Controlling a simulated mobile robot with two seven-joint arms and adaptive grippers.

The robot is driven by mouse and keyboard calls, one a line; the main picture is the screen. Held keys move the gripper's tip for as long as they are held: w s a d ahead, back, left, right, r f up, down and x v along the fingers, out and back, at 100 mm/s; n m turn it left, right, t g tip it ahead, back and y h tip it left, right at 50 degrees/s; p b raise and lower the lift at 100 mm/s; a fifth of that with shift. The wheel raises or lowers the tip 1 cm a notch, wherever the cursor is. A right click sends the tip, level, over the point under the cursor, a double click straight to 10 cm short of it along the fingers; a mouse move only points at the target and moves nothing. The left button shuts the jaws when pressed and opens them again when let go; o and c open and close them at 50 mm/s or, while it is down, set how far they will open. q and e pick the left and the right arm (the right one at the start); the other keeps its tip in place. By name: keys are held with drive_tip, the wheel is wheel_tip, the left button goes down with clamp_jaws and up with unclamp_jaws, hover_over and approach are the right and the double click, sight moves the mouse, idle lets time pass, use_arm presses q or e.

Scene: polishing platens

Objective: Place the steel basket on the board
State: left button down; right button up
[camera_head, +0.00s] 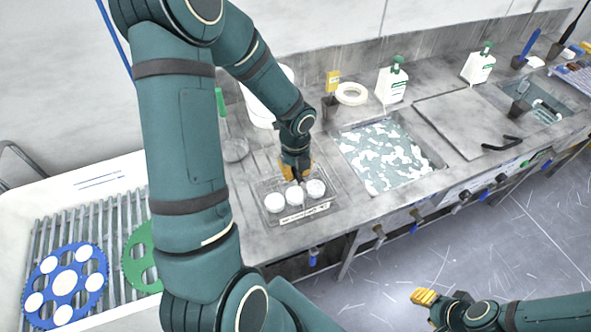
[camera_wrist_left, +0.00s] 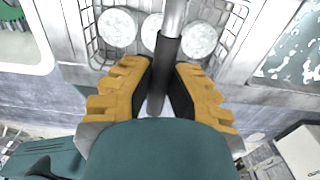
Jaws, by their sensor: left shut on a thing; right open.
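The steel basket (camera_head: 330,198) is a wire tray with a pale label strip on its front and white round discs in it. It is at the centre of the head view, over the left part of the counter; I cannot tell if it touches the counter. My left gripper (camera_head: 295,171) is above it, shut on its black handle grip (camera_wrist_left: 160,80). The basket's wire side (camera_wrist_left: 92,42) shows in the left wrist view. A flat grey board (camera_head: 462,118) lies on the counter right of the sink. My right gripper (camera_head: 424,297) is open and empty, low over the floor.
A sink (camera_head: 388,155) with speckled blue-white contents lies between basket and board. A black bent handle (camera_head: 503,143) sits at the board's front right. White bottles (camera_head: 391,82), a tape ring (camera_head: 351,93) and a yellow-topped item (camera_head: 333,82) stand behind. Blue (camera_head: 66,284) and green discs lie left.

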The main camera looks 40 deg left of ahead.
use_arm(q)
drive_tip(key=c, duration=1.1)
unclamp_jaws()
drive_tip(key=shift+o, duration=0.2)
drive_tip(key=shift+r, duration=0.4)
wheel_tip(320, 180, up, 12)
drive_tip(key=f+p, duration=0.1)
drive_tip(key=p, duration=0.1)
drive_tip(key=s+d+f+n+t+h, duration=0.1)
drive_tip(key=s+d+f+n+h, duration=0.1)
drive_tip(key=d+f+n, duration=0.8)
drive_tip(key=s+d+f+n+t+h, duration=0.1)
drive_tip(key=s+d+f+n+h, duration=0.1)
drive_tip(key=d+f+n, duration=0.8)
drive_tip(key=d+n, duration=0.3)
drive_tip(key=n, duration=0.2)
drive_tip(key=shift+s+f, duration=0.15)
drive_tip(key=shift+s, duration=0.15)
drive_tip(key=shift+d+f, duration=0.1)
